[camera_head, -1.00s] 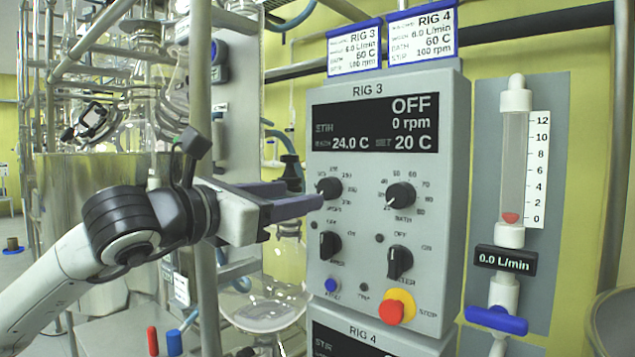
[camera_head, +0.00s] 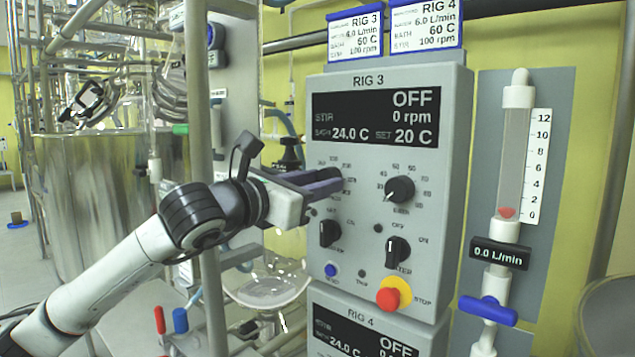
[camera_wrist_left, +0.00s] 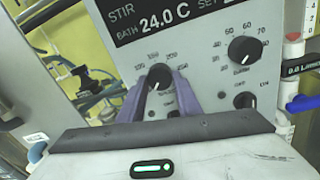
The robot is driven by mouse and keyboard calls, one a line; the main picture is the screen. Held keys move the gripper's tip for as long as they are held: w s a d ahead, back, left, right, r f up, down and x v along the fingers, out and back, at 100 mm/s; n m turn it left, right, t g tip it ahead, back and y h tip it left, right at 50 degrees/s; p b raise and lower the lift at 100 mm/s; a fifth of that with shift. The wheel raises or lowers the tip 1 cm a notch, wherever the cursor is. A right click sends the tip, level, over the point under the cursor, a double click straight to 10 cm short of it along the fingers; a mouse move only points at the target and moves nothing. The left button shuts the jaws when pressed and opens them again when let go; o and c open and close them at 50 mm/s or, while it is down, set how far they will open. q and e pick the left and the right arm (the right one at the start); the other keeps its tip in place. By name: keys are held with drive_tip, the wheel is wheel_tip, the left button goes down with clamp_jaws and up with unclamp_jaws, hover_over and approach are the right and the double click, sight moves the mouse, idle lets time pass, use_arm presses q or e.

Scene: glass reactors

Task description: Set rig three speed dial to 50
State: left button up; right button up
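The rig three panel (camera_head: 455,180) faces me with its display (camera_head: 375,118) reading OFF, 0 rpm, bath 24.0 C, set 20 C. My left gripper (camera_head: 328,181) is at the upper-left dial and hides it in the head view. In the left wrist view the black speed dial (camera_wrist_left: 159,76) lies between the two purple fingertips (camera_wrist_left: 160,84), one on each side. The fingers are apart; I cannot tell if they touch the dial. Its white mark seems to point to the lower left. My right gripper is not in view.
The bath dial (camera_head: 399,189) is to the right of the fingers. Two switch knobs (camera_head: 329,233) (camera_head: 397,251), a blue button (camera_head: 330,270) and a red stop button (camera_head: 389,297) are below. A flowmeter (camera_head: 513,160) stands right; a metal pole (camera_head: 199,110) stands left.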

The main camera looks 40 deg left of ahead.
use_arm(q)
drive_tip(key=shift+c, duration=1.1)
drive_tip(key=m+b, duration=0.6)
drive_tip(key=m, duration=0.2)
drive_tip(key=shift+a+m, duration=0.1)
drive_tip(key=shift+m, duration=0.3)
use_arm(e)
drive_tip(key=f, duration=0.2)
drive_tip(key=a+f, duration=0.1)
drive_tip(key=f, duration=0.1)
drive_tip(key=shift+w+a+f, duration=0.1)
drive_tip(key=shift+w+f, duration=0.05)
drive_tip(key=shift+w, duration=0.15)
use_arm(q)
drive_tip(key=o, duration=1)
drive_tip(key=shift+o, duration=0.2)
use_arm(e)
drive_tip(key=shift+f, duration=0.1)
